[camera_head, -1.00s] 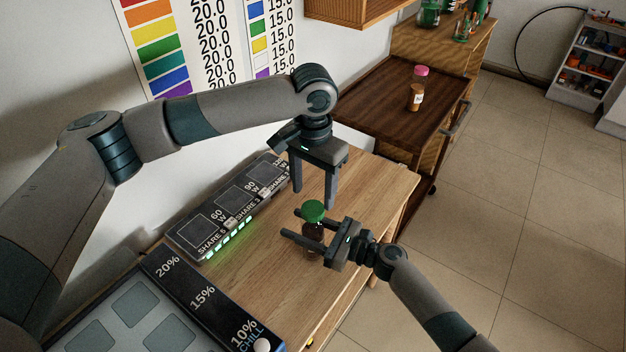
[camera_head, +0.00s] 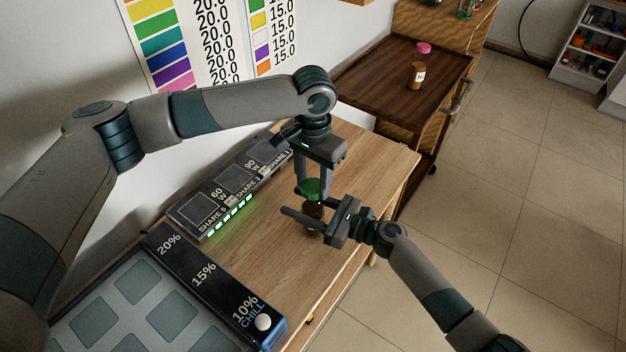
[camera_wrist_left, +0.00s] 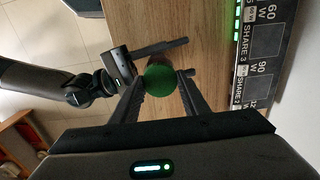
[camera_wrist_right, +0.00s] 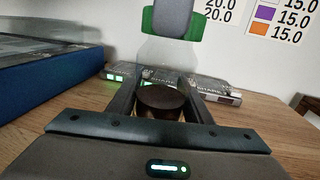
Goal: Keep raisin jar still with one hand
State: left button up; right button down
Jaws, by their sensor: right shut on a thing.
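The jar with a green lid (camera_head: 311,188) and dark contents (camera_head: 313,212) stands upright on the wooden worktop. I take it as the raisin jar; its label is not visible. My right gripper (camera_head: 300,217) is shut on the jar's body from the side. The right wrist view shows the dark contents (camera_wrist_right: 161,98) between its fingers and clear glass above. My left gripper (camera_head: 313,190) points down from above, its fingers on either side of the lid. In the left wrist view the green lid (camera_wrist_left: 160,79) sits between those fingers, which look open and very close to it.
A device with lit green buttons (camera_head: 230,215) lies left of the jar. A panel marked with percentages (camera_head: 205,290) is at the front left. A pink-lidded jar (camera_head: 417,76) stands on the dark wooden cart (camera_head: 370,85). The worktop behind the jar is clear.

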pick_arm(q)
jog(key=m, duration=0.5)
jog(key=o, duration=1.3)
jog(key=shift+c, duration=0.2)
notch_tip(320, 180, up, 12)
pick_arm(e)
jog(key=c, duration=0.8)
grip_release()
jog(key=shift+c, duration=0.2)
